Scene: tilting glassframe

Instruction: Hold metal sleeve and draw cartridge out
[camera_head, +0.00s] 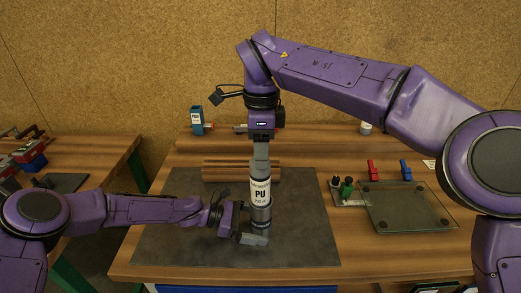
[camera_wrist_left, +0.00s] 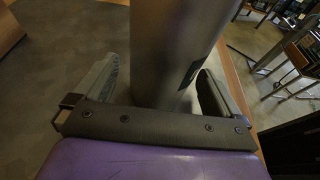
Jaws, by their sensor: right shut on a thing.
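The cartridge (camera_head: 260,190), white with a "PU" label, stands upright with its lower part in the grey metal sleeve (camera_head: 261,216) above the dark mat. My right gripper (camera_head: 260,170) comes down from above and is shut on the cartridge's upper end. My left gripper (camera_head: 257,240) is low at the sleeve, coming in from the left. In the left wrist view the sleeve (camera_wrist_left: 170,50) stands between the left gripper's fingers (camera_wrist_left: 155,85), which are open, with a gap at the left finger. The sleeve's lower end is partly hidden by the left gripper.
The dark mat (camera_head: 180,215) lies on the wooden bench, with a brown ribbed rack (camera_head: 225,170) behind. At right are a glass plate (camera_head: 410,208), a green-and-black tool (camera_head: 346,188), and red (camera_head: 372,170) and blue (camera_head: 405,169) clamps. A blue box (camera_head: 196,121) stands at the back.

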